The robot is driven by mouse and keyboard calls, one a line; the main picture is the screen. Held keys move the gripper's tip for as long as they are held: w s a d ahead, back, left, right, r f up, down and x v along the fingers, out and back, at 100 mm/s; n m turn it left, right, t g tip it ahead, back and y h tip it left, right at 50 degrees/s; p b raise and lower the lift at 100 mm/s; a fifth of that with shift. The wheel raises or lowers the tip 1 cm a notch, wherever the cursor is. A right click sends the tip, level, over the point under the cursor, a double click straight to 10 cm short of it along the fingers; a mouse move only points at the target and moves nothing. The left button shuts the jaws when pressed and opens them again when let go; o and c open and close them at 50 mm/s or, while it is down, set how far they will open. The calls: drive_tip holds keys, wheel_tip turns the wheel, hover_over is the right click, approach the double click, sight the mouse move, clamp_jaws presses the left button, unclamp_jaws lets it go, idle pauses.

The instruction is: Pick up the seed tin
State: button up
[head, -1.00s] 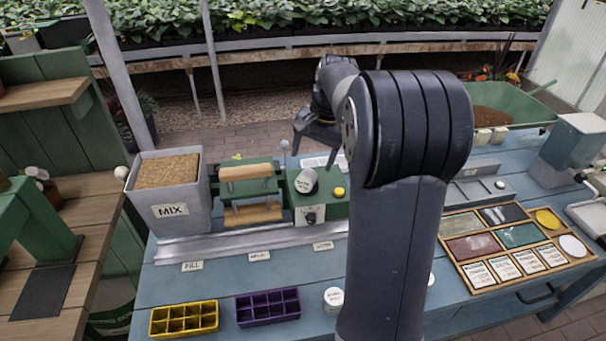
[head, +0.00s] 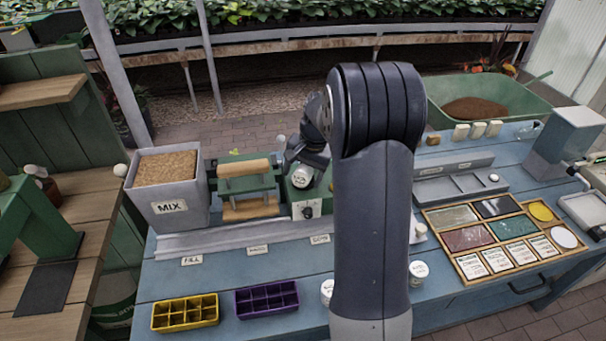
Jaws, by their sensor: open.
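A pale grey cylinder (head: 301,176) with a whitish end is at the green press station in the middle of the bench. Two small white labelled tins stand at the front: a left tin (head: 326,291), partly hidden by my arm, and a right tin (head: 418,272). Their labels are too small to read, so I cannot tell which is the seed tin. My gripper (head: 306,160) is open and points down, just above or beside the grey cylinder. Its fingertips are hard to make out, and contact cannot be told.
A grey MIX bin (head: 166,211) and the green press (head: 247,188) stand left of the gripper. A yellow tray (head: 185,313) and a purple tray (head: 266,299) lie at the front left. A wooden divided tray (head: 462,250) and a green wheelbarrow (head: 515,96) are at the right.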

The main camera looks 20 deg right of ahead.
drive_tip(key=shift+c, duration=0.4)
drive_tip(key=c, duration=1.1)
